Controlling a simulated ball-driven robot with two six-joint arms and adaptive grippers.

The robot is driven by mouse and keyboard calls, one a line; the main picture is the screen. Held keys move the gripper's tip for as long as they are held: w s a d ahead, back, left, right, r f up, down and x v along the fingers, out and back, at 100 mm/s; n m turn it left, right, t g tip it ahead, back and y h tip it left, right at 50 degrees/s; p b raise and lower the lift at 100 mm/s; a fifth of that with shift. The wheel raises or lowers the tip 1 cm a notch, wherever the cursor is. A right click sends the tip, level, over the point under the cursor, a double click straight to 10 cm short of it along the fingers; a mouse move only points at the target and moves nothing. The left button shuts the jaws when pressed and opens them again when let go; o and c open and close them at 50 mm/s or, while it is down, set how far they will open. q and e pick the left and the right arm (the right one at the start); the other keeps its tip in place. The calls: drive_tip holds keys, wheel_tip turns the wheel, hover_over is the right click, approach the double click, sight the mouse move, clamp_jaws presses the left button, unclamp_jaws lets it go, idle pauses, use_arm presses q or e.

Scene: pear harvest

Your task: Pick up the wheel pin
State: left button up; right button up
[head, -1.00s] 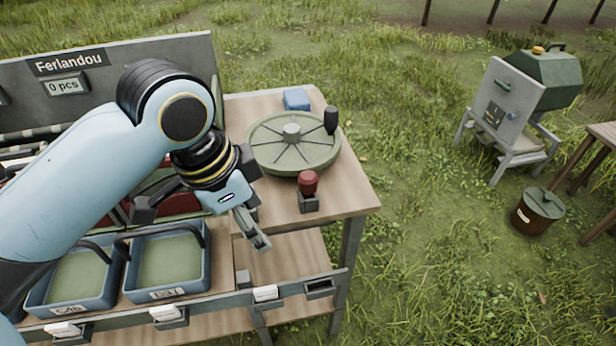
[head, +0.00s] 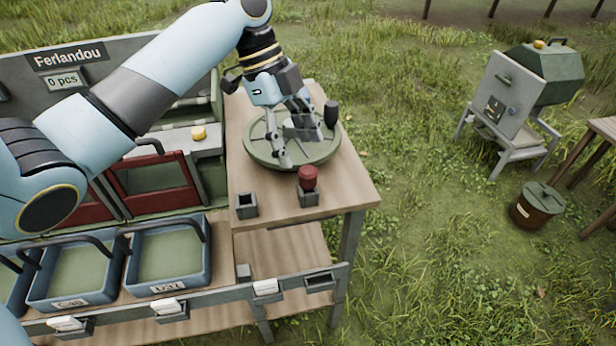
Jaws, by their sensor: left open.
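A red-knobbed piece (head: 308,179), which looks like the wheel pin, stands upright in a small grey holder (head: 309,198) near the front edge of the wooden table. The round green wheel (head: 262,152) lies flat behind it, with a black upright handle (head: 331,114) on its right rim. My left gripper (head: 300,148) is open over the wheel, fingers pointing down, behind the red knob and apart from it. It hides the wheel's hub; I cannot tell whether the fingertips touch the wheel. My right gripper is not in view.
An empty grey holder (head: 247,206) stands left of the red-knobbed piece. Blue trays (head: 168,283) line the front left, below red-framed bins (head: 150,185). A grey-green machine (head: 540,75) and a brown lidded pot (head: 537,207) stand on the grass at right.

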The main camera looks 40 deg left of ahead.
sight(307, 170)
use_arm(q)
drive_tip(key=x, duration=0.3)
drive_tip(key=p+x, duration=0.1)
drive_tip(key=x, duration=0.1)
drive_tip(key=shift+s+d+f, duration=0.2)
drive_tip(key=shift+d+f, duration=0.05)
drive_tip(key=shift+d, duration=0.1)
clamp_jaws()
